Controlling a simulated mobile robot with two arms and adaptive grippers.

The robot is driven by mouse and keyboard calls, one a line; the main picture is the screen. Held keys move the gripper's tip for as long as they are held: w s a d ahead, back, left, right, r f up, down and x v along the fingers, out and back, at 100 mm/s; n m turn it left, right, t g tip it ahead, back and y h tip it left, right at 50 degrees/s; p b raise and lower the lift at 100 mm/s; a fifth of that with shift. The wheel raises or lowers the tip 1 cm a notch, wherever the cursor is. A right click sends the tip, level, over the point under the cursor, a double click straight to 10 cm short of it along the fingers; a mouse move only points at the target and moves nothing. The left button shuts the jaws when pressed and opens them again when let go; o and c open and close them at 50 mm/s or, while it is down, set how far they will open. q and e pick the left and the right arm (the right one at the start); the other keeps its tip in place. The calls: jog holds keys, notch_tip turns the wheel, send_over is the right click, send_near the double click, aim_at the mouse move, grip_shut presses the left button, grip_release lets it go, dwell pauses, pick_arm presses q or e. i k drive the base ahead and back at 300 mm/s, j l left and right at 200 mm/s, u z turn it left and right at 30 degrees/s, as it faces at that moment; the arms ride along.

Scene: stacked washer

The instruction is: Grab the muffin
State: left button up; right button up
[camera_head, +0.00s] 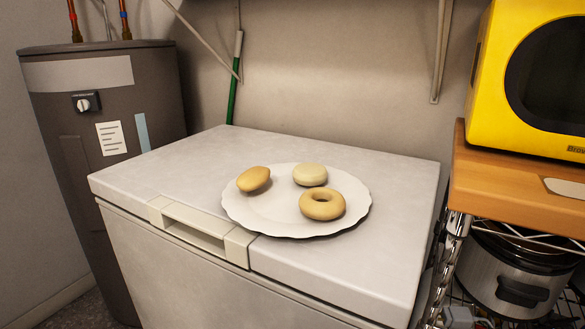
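A white plate (259,222) with a wavy rim lies on top of a white chest freezer (370,265). Three baked goods sit on it, apart from one another. A pale, round, flat-topped one (310,175) is at the back and looks most like a muffin, though I cannot be sure. A golden-brown oval bun (253,179) is at the left, tilted. A ring-shaped doughnut (322,205) is at the front right. Neither of my grippers shows in the head view.
A grey water heater (75,140) stands left of the freezer. A yellow microwave (500,120) sits on a wooden shelf (480,180) at the right, with a slow cooker (515,280) below. Much of the freezer lid around the plate is clear. Wall brackets (441,50) hang above.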

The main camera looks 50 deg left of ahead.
aim_at(306, 174)
jog(key=u, duration=1.6)
jog(key=j+z, duration=0.25)
jog(key=i, duration=0.05)
